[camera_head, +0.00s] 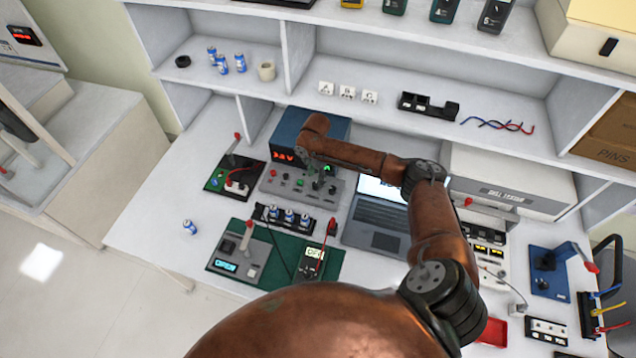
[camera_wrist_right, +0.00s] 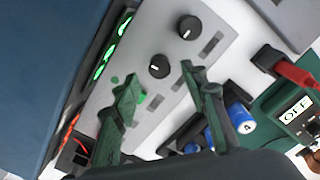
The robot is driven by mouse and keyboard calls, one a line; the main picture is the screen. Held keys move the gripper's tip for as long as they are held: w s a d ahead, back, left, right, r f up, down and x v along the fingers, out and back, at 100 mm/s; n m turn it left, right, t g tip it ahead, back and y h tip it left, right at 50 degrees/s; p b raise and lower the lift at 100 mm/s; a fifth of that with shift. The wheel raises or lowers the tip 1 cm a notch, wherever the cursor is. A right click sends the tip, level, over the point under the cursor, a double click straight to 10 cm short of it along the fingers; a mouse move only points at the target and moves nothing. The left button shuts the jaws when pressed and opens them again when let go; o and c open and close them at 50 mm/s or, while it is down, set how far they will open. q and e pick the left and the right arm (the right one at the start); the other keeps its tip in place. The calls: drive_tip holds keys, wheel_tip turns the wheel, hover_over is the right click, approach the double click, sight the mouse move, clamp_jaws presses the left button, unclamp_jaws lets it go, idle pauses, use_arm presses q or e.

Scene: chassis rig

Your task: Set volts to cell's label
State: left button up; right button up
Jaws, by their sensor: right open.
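A blue power supply (camera_head: 290,128) stands at the back of the bench. Its red display (camera_head: 284,156) seems to read 3.3 V, though the digits are small. Its grey control panel (camera_head: 285,188) carries knobs and small lights. My right gripper (camera_head: 325,174) is over this panel. In the right wrist view, the open fingers (camera_wrist_right: 160,82) are on either side of a black knob (camera_wrist_right: 159,66); I cannot tell whether they touch it. A second black knob (camera_wrist_right: 188,27) is beyond. My left gripper is out of view.
A multimeter (camera_head: 312,262) reading OFF and a tester (camera_head: 240,256) reading OPEN are on a green mat (camera_head: 332,264). A laptop (camera_head: 378,222) stands to the right of the panel. A loose blue cell (camera_head: 190,227) is at the left, with bare bench around it.

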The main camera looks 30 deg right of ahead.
sight(316, 184)
drive_tip(key=shift+f, duration=2)
drive_tip(key=shift+c, duration=0.4)
